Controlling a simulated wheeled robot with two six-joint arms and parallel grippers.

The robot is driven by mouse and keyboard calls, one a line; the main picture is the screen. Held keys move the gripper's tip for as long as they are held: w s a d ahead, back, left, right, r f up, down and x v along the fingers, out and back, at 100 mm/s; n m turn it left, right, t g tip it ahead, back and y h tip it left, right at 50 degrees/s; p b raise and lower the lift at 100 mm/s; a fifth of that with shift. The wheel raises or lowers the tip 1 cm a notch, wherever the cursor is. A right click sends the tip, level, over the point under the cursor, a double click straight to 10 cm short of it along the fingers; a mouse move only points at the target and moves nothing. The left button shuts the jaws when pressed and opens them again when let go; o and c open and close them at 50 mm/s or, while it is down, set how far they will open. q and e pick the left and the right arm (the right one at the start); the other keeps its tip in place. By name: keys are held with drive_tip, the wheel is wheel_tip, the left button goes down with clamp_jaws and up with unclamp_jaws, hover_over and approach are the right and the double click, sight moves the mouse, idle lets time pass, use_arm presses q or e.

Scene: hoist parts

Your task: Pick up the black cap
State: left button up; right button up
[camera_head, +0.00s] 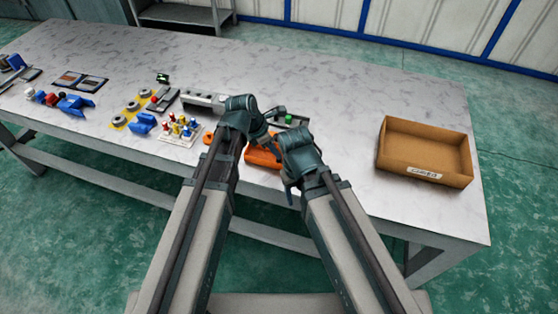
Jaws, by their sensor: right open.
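I cannot pick out the black cap with certainty. A small dark part with a green piece (290,119) lies just beyond my grippers. My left gripper (270,126) is over the middle of the table, near an orange part (262,157). Its fingers are too small and dark to tell whether they are open or shut. My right gripper (289,188) is open, lower in the picture, near the table's front edge. My arms hide part of the table and of the orange part.
A brown open box (426,126) with a white label stands at the right of the marble-topped table (340,90). A white tray (181,140) with coloured pegs, yellow pads with grey rings (133,106) and blue parts (75,104) lie left. The table between my grippers and the box is clear.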

use_arm(q)
drive_tip(key=b+x, duration=0.3)
drive_tip(key=x, duration=0.1)
drive_tip(key=shift+w+a+f+b, duration=0.1)
drive_tip(key=shift+w+f+b, duration=0.05)
drive_tip(key=shift+f+b, duration=0.15)
drive_tip(key=shift+r, duration=0.1)
clamp_jaws()
